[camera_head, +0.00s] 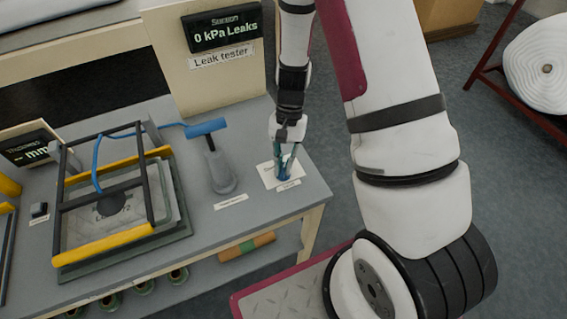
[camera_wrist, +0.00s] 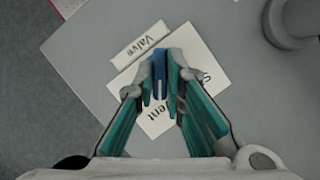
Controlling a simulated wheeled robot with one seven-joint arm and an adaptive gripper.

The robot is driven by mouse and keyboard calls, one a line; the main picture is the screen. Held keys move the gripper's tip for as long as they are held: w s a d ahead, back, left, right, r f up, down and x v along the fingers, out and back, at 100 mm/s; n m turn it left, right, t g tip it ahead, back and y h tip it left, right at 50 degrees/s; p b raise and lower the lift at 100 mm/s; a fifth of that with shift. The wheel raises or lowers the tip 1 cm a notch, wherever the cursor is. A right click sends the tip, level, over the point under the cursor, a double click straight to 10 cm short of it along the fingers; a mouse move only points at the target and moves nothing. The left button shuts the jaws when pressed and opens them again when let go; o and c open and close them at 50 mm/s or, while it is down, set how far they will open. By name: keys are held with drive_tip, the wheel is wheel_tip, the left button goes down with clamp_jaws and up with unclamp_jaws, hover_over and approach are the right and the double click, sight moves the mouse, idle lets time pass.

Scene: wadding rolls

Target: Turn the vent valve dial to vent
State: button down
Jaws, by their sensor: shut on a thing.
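The vent valve dial has a blue handle (camera_wrist: 159,75), and my gripper (camera_wrist: 160,85) is shut on it with one teal finger on each side. Below it lies a white card (camera_wrist: 205,60) with partly hidden lettering; "ent" and an "S" show. A "Valve" label (camera_wrist: 140,44) lies beside the card. In the head view, my gripper (camera_head: 284,165) points down over the white card (camera_head: 268,178) at the table's right end, with a bit of the blue handle (camera_head: 283,172) between the fingers. The dial's base is hidden.
Further left is a black and yellow frame (camera_head: 110,205) over a grey pad. The leak tester screen (camera_head: 222,27) reads "0 kPa Leaks". The table's front right corner (camera_head: 318,200) is bare.

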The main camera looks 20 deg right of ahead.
drive_tip(key=shift+m, duration=0.3)
idle(0.4)
drive_tip(key=c, duration=1.7)
unclamp_jaws()
drive_tip(key=shift+o, duration=0.2)
drive_tip(key=v, duration=1.2)
drive_tip(key=shift+d, duration=0.1)
